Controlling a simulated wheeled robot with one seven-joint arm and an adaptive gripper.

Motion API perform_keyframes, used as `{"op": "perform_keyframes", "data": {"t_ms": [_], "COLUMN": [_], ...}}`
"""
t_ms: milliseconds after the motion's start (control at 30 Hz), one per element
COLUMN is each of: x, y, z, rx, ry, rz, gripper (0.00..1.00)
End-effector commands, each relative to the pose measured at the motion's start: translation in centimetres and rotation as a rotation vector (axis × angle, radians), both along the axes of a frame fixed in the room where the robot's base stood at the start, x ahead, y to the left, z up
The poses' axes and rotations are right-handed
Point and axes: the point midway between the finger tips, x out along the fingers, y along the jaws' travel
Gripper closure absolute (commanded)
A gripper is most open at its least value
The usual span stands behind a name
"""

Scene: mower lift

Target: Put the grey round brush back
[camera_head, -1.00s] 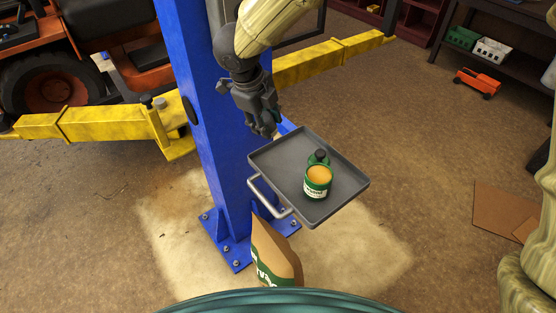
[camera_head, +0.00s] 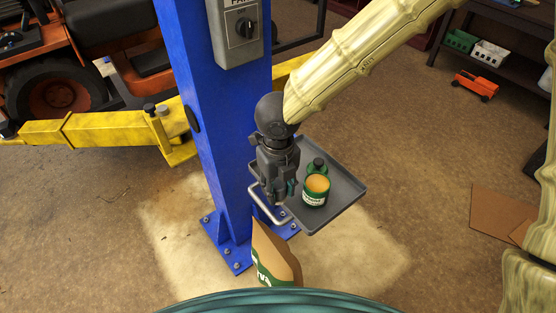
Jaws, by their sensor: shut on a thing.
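My gripper (camera_head: 281,198) points down over the left part of the grey tray (camera_head: 338,212), close to its bar handle (camera_head: 262,207). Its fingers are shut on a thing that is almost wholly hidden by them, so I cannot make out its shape. I cannot pick out the grey round brush for certain. I cannot tell whether the fingertips or the held thing touch the tray. On the tray, right of my gripper, stand an open green can (camera_head: 314,197) with orange-tan contents and, behind it, a green bottle with a dark cap (camera_head: 318,165).
The blue lift post (camera_head: 212,120) with a grey switch box (camera_head: 238,30) stands just left of my gripper. A yellow lift arm (camera_head: 95,127) extends left. A brown paper bag (camera_head: 277,255) stands below the tray. Cardboard (camera_head: 500,212) lies on open floor at right.

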Motion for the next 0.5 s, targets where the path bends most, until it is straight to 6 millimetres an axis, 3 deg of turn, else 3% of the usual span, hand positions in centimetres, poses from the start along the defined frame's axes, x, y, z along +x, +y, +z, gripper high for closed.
{"op": "perform_keyframes", "data": {"t_ms": [500], "x": [10.3], "y": [-0.2], "z": [-0.6], "rx": [-0.001], "ry": [0.000], "rz": [-0.001], "gripper": [0.84]}}
